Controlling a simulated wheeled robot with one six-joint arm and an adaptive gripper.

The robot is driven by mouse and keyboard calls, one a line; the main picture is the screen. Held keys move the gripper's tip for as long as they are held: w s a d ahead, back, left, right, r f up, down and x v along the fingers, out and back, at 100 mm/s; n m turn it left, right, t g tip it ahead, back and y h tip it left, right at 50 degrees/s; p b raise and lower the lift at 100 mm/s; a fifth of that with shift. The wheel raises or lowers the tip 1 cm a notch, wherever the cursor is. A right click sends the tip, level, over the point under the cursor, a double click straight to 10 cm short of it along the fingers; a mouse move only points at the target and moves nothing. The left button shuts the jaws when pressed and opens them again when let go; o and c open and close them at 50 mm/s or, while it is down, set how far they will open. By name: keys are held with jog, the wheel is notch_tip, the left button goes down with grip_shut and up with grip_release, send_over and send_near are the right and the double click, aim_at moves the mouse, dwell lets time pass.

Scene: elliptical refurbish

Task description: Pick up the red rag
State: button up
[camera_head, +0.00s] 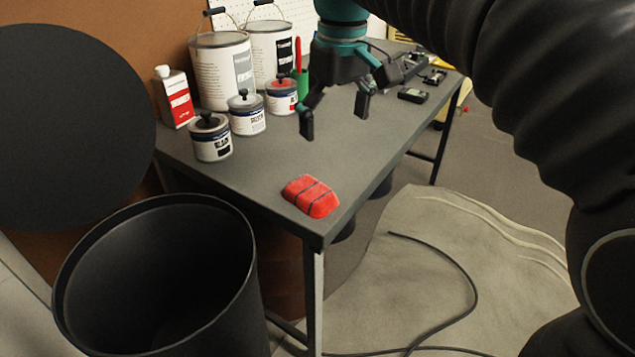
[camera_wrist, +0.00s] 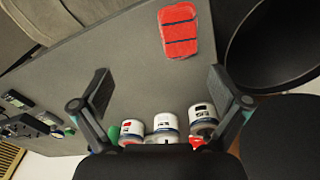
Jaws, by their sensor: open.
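The red rag (camera_head: 311,196) is a folded red pad with dark stripes. It lies flat near the front corner of the grey workbench (camera_head: 245,180). In the wrist view the rag (camera_wrist: 179,31) shows at the top, beyond the fingertips and between their lines. My gripper (camera_head: 336,118) is open and empty. It hangs above the bench, behind the rag in the head view and apart from it. Both fingers show in the wrist view (camera_wrist: 160,85), spread wide with bare bench between them.
Small labelled cans (camera_head: 247,112), large paint buckets (camera_head: 222,70) and a white-and-red bottle (camera_head: 174,97) stand at the bench's left and back. A black open bin (camera_head: 85,270) stands beside the front edge. A black device (camera_head: 413,95) lies at the far right. Bench around the rag is clear.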

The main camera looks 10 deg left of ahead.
jog(key=n, duration=0.2)
send_over(301, 184)
jog(key=shift+g, duration=0.3)
jog(key=f+b, duration=0.1)
jog(key=f, duration=0.3)
jog(key=f+b, duration=0.1)
jog(key=f, duration=0.3)
jog(key=shift+w+a, duration=0.1)
jog(key=shift+a, duration=0.1)
jog(key=shift+d+f+b, duration=0.15)
jog(key=shift+f+b, duration=0.05)
jog(key=shift+f, duration=1.15)
jog(key=shift+d+f+b, duration=0.1)
jog(key=shift+f+b, duration=0.05)
jog(key=shift+f, duration=1.2)
jog(key=c, duration=1.2)
